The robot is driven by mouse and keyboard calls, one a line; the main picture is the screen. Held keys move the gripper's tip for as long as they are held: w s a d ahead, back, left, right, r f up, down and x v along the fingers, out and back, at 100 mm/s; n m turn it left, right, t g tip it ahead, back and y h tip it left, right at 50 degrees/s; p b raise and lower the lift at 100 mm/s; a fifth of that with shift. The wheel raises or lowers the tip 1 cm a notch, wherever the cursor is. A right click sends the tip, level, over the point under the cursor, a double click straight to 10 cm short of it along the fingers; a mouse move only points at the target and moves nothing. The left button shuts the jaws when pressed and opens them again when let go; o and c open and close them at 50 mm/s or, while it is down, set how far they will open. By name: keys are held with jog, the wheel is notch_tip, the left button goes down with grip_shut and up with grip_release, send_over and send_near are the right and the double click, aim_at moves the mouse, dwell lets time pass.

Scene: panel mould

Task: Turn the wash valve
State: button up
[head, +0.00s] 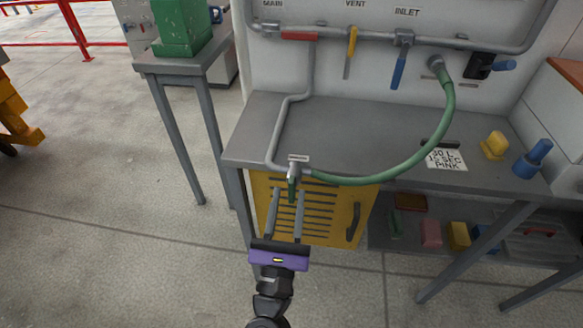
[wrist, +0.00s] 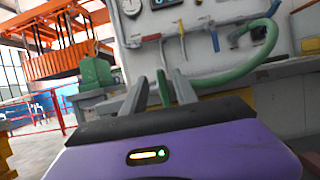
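A small valve with a green handle (head: 291,187) sits at the front edge of the grey bench, under a small label too small to read. A grey pipe and a green hose (head: 428,150) meet at it. The handle hangs down. My gripper (head: 288,194) is open, with its two grey fingers pointing at the valve, one on each side of the green handle. In the wrist view the green handle (wrist: 163,88) also shows between the fingers. I cannot tell whether either finger touches it.
The back panel has a red handle (head: 299,36) under MAIN, a yellow handle (head: 351,50) under VENT and a blue handle (head: 399,70) under INLET. A yellow louvred door (head: 345,205) is below the bench. A written card (head: 446,159) lies on the bench (head: 330,125).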

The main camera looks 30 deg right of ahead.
aim_at(293, 175)
jog(key=p+x, duration=0.1)
jog(key=x, duration=0.6)
grip_shut()
